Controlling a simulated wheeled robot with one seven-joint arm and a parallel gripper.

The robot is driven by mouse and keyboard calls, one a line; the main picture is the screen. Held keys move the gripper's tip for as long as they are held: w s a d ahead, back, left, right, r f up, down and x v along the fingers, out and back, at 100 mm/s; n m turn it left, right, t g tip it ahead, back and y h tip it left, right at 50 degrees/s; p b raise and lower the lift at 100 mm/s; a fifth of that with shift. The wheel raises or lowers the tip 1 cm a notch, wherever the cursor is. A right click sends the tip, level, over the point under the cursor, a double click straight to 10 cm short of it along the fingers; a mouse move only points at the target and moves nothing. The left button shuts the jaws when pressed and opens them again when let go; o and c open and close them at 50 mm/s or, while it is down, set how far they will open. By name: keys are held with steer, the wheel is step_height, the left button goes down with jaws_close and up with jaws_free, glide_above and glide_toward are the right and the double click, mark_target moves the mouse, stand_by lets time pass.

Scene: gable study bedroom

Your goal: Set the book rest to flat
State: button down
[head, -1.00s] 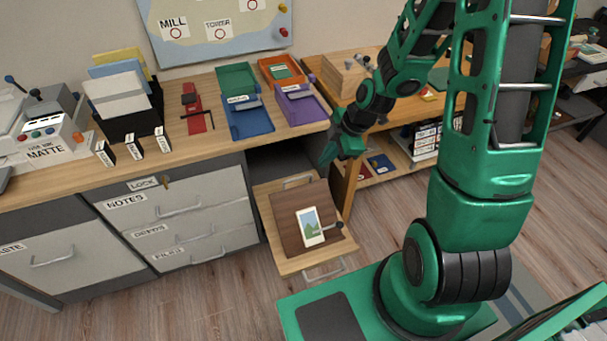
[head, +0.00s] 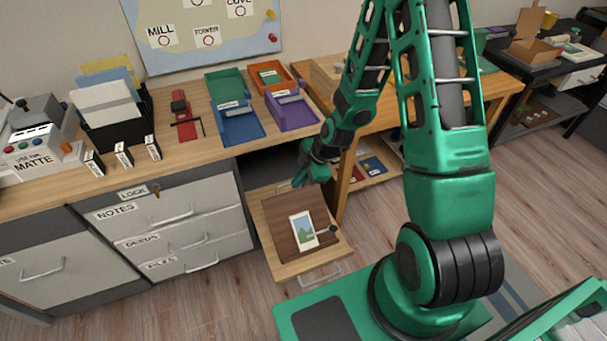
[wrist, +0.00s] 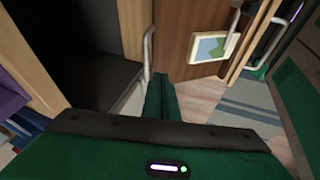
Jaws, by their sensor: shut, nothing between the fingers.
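The book rest looks to be the dark brown panel (head: 285,225) on the pulled-out light wood board (head: 270,212); its exact tilt is hard to tell. A picture card (head: 302,229) rests on it, and a dark knob (head: 333,229) sits at its right side. In the wrist view the brown panel (wrist: 185,45) and the card (wrist: 212,47) show at the top, beyond the fingers. My gripper (head: 297,182) is shut and empty, just behind the board's back edge. Its fingers (wrist: 165,90) show together in the wrist view, beside a silver handle (wrist: 148,50).
The desktop with blue (head: 240,126) and purple (head: 293,116) trays lies behind and left of my gripper. Grey drawers (head: 165,228) stand left of the board. A dark opening (head: 268,168) lies behind it. A wooden table leg (head: 345,185) stands close on the right.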

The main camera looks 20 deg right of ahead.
steer(key=w+f, duration=0.2)
steer(key=shift+w, duration=0.4)
